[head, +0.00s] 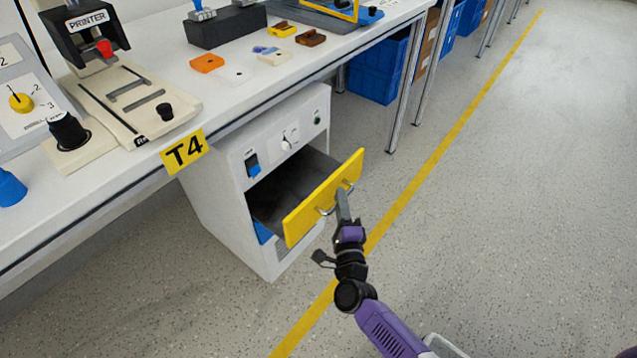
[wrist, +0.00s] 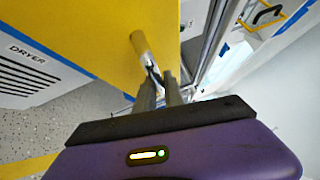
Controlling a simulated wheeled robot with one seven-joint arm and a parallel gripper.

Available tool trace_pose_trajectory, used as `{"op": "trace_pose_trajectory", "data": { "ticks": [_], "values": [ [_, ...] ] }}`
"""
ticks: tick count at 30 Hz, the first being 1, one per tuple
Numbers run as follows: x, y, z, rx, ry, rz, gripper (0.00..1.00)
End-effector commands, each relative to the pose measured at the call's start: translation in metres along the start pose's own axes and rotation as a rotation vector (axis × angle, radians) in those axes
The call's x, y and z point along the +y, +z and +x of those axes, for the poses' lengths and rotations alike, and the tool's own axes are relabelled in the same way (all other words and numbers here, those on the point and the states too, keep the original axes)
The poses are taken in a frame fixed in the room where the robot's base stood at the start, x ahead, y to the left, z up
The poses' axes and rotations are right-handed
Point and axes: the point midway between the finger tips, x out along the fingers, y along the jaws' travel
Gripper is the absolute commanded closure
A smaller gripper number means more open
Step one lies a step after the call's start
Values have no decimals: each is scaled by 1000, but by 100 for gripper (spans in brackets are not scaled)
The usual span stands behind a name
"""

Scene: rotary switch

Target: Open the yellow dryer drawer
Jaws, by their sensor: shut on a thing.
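The yellow dryer drawer (head: 322,196) stands pulled out of the white dryer cabinet (head: 213,205) under the table. Its dark inside shows behind the yellow front. A metal bar handle (head: 326,209) sits on that front. My gripper (head: 343,198) is at the handle and shut on it. In the wrist view, the fingers (wrist: 160,88) close around the handle (wrist: 143,50), in front of the yellow front (wrist: 85,30). The fingertips partly hide the handle's middle.
The white table (head: 130,160) with a T4 sign (head: 184,151) runs above the cabinet, with a printer (head: 88,30) and small parts on it. Blue crates (head: 380,70) stand under the table farther back. The floor to the right is clear, with a yellow line (head: 440,150).

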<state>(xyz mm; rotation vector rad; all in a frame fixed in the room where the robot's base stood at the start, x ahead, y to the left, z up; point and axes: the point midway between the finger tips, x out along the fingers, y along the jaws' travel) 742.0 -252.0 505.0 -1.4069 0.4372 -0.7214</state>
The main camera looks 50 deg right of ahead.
Motion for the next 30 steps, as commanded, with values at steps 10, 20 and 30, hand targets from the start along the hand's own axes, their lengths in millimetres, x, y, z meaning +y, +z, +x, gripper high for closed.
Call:
{"op": "trace_pose_trajectory", "data": {
  "ticks": [10, 20, 30],
  "values": [
    [-13, -52, -53, -2, 3, 0, 100],
    [-17, -64, -65, -3, 2, 0, 100],
    [-17, -64, -65, -3, 2, 0, 72]
  ]
}}
